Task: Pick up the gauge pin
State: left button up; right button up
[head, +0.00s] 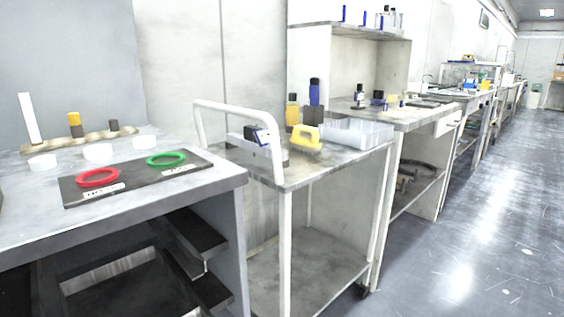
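I cannot make out for certain which thing is the gauge pin. On the left bench a pale wooden rack (72,145) carries a tall white bar (29,118), a yellow-and-dark piece (75,124) and a short dark piece (114,126), all standing up. Neither of my grippers is in view.
The left bench (219,172) also bears white discs (97,152) and a black mat (128,187) with a red ring (98,178) and a green ring (166,159). A white-railed cart (310,177) holds bottles, a yellow object (305,137) and a tray (356,133). The right floor is clear.

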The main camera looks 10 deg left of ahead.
aim_at(73, 118)
jog(key=u, duration=1.35)
